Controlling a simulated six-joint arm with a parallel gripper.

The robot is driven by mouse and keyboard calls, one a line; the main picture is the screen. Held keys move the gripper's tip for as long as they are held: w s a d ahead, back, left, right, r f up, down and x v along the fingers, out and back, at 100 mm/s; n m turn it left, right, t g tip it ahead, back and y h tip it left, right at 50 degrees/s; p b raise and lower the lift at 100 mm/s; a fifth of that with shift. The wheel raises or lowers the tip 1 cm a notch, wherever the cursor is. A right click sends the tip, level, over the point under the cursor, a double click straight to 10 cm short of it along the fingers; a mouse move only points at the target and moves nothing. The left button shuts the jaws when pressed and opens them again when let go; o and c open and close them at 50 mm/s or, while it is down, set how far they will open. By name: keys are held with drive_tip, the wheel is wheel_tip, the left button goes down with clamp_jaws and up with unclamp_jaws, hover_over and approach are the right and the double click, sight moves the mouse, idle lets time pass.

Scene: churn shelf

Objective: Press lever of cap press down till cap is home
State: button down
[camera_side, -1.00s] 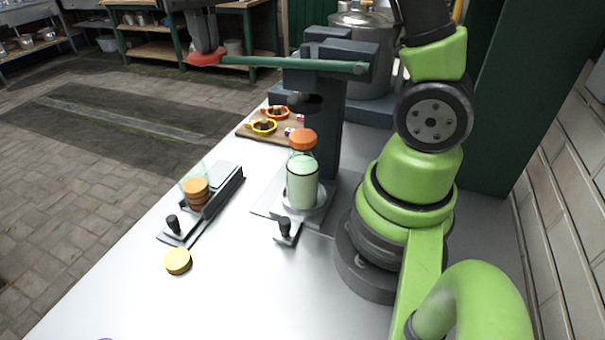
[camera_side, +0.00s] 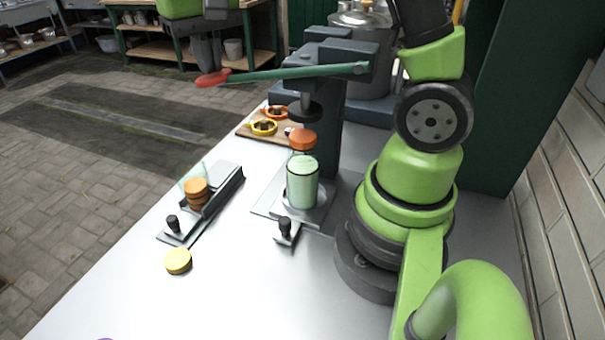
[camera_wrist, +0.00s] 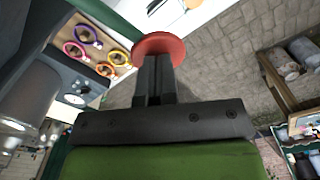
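The cap press (camera_side: 342,120) is a dark column with a green lever (camera_side: 290,74) ending in a red grip (camera_side: 213,78). The lever slopes down to the left. Its round press head (camera_side: 304,111) hangs just above an orange cap (camera_side: 302,139) on the bottle (camera_side: 302,183) of pale green liquid. A narrow gap seems to separate head and cap. My gripper (camera_side: 208,62) points down, fingertips at the red grip from above. In the wrist view, the fingers (camera_wrist: 155,76) are together in front of the red grip (camera_wrist: 159,45); actual contact is hidden.
A slide holder with stacked orange caps (camera_side: 196,192) stands left of the press. A yellow disc (camera_side: 178,261) lies in front of it. A wooden board (camera_side: 250,134) with coloured rings lies behind.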

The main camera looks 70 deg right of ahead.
sight(216, 79)
drive_tip(key=shift+s+f, duration=0.1)
drive_tip(key=shift+f, duration=0.7)
drive_tip(key=shift+s+f, duration=0.2)
drive_tip(key=shift+f, duration=0.6)
drive_tip(key=shift+s+f, duration=0.3)
drive_tip(key=shift+f, duration=0.5)
drive_tip(key=shift+s+f, duration=0.3)
drive_tip(key=shift+f, duration=0.5)
